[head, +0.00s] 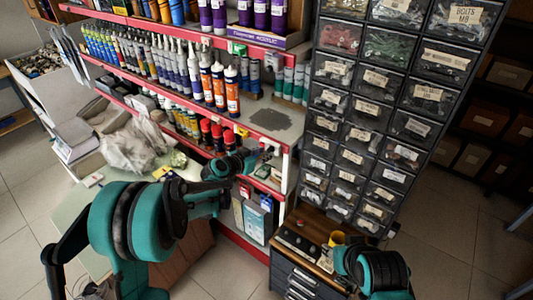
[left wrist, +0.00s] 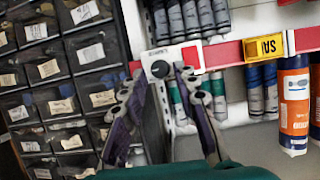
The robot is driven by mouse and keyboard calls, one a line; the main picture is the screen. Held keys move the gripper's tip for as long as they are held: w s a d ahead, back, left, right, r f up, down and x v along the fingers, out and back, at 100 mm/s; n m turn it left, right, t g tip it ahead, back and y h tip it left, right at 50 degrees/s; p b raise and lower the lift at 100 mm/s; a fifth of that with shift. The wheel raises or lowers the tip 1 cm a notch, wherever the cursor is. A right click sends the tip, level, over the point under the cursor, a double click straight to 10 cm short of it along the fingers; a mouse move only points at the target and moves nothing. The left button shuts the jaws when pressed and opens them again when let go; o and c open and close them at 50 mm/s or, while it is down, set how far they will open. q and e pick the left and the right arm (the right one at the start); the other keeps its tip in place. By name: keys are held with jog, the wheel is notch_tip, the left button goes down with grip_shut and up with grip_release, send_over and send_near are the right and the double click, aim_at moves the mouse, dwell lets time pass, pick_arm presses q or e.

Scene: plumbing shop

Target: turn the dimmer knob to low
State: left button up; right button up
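The dimmer knob (left wrist: 157,69) is a dark round knob on a pale plate (left wrist: 172,61), fixed to the red shelf edge in the left wrist view. My left gripper (left wrist: 165,76) is open, with one finger on each side of the knob. I cannot tell whether either finger touches it. In the head view my left gripper (head: 264,154) is at the right end of the red-edged shelf, and the knob cannot be made out there.
Shelves of tubes and cartridges (head: 222,85) stand behind and left of my left gripper. A tall rack of labelled clear drawers (head: 375,100) stands to the right.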

pick_arm(q)
jog(key=shift+x, duration=1)
grip_shut()
jog(key=shift+w+a+f+n+g+h+b, duration=0.1)
jog(key=shift+a+f+n+g+h+b, duration=0.1)
jog(key=shift+n+h+b, duration=1.65)
jog(key=shift+w+a+f+n+g+h+b, duration=0.15)
jog(key=shift+n+h+b, duration=0.45)
jog(key=shift+n+b, duration=1.4)
jog(key=shift+a+f+n+g+h+b, duration=0.1)
jog(key=shift+n+g+h+b, duration=0.15)
jog(key=shift+n+h+b, duration=1.75)
jog(key=shift+n+y+p, duration=0.75)
jog(key=shift+n+p, duration=0.2)
